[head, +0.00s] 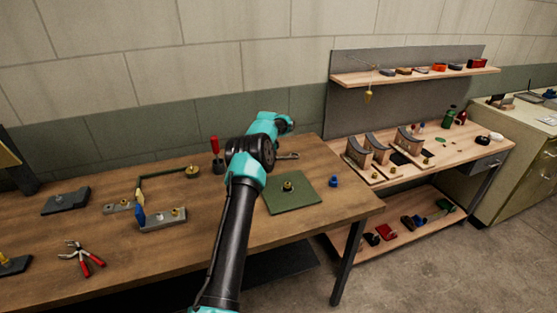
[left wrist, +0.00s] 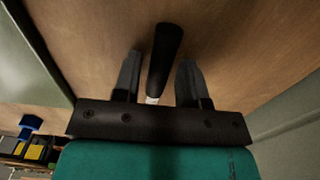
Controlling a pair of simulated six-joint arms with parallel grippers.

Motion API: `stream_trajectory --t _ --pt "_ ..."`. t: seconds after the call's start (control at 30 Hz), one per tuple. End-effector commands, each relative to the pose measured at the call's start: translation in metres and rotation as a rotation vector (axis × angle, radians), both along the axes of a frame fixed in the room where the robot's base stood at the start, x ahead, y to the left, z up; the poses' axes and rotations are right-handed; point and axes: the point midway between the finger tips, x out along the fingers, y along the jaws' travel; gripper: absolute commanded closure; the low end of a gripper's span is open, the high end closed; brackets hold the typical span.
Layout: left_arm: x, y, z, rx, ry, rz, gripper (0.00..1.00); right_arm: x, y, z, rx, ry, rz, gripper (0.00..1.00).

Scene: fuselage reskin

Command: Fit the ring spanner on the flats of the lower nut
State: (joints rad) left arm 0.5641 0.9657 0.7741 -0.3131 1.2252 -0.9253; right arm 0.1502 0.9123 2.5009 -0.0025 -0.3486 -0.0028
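A grey spanner-like tool (head: 288,156) shows at the back of the bench, partly hidden by my arm. A stud with brass-coloured nuts (head: 287,187) stands upright on a green square plate (head: 302,203); which nut is lower is too small to tell. My left arm crosses the middle of the head view and hides its gripper there. In the left wrist view my left gripper (left wrist: 158,80) has its fingers apart. A black handle-like piece (left wrist: 166,50) with a pale end lies between them, with a gap on both sides. My right gripper is not in view.
A blue piece (head: 334,182) sits right of the green plate. A red-handled tool (head: 214,145) stands behind my arm.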

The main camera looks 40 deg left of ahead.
Motion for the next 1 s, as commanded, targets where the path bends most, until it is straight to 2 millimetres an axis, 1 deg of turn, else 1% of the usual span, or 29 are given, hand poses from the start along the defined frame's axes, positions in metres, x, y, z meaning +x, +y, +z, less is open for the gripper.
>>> stream_trajectory --t 0.03,0.3,0.4,0.67,1.0 --pt "0.0 0.0 0.0 0.0 0.0 0.0 0.66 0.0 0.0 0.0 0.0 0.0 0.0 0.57" --pt "0.0 0.0 0.0 0.0 0.0 0.0 0.92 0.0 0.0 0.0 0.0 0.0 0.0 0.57" --pt "0.0 0.0 0.0 0.0 0.0 0.0 1.0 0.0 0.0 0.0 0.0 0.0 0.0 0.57" --pt "0.0 0.0 0.004 0.0 -0.001 0.0 1.0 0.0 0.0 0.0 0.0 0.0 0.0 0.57" --pt "0.0 0.0 0.025 0.0 -0.001 0.0 1.0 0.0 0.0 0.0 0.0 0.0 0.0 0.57"
